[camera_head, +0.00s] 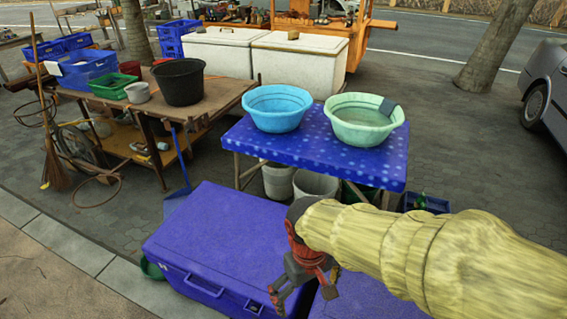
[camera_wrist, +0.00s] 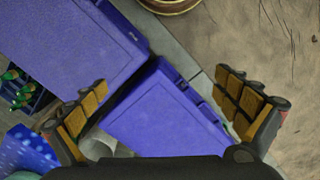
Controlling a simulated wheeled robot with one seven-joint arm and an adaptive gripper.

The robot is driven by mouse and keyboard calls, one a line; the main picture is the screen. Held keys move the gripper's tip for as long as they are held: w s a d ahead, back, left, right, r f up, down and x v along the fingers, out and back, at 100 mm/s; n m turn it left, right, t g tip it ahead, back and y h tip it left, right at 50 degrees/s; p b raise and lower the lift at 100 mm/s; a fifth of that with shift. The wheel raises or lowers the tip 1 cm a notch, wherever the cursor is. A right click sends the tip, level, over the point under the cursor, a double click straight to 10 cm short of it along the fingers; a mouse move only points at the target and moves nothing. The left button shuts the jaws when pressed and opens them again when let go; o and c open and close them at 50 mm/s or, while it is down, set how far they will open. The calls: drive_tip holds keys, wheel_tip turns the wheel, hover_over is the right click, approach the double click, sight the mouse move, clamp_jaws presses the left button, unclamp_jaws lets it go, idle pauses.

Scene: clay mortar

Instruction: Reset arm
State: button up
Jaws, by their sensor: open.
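My gripper (camera_head: 298,287) hangs over the blue cooler boxes in the head view, at the end of my yellow-sleeved arm. In the wrist view my gripper (camera_wrist: 168,108) is open, with its two padded fingers wide apart and nothing between them. Below it lie a blue cooler box (camera_wrist: 165,112) and a second blue box (camera_wrist: 70,45). In the head view the left cooler (camera_head: 225,235) has its lid shut; the other cooler is partly hidden behind my arm.
A blue dotted table (camera_head: 310,158) holds a light blue basin (camera_head: 277,108) and a pale green basin (camera_head: 364,122). A wooden table (camera_head: 225,92) with a black bucket (camera_head: 180,82) stands at left. Two white chests (camera_head: 305,62) are behind.

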drive_tip(key=s+d+r+m+t+p, duration=0.1)
drive_tip(key=s+d+r+m+t, duration=0.1)
drive_tip(key=d+r, duration=0.4)
drive_tip(key=s+d+r+m+t+p, duration=0.1)
drive_tip(key=s+d+r+m+t, duration=0.2)
drive_tip(key=d+r, duration=0.4)
wheel_tip(320, 180, up, 3)
drive_tip(key=shift+s+d+f+t+y, duration=0.1)
drive_tip(key=shift+s+d+t+y, duration=0.05)
drive_tip(key=shift+s+t+y, duration=0.2)
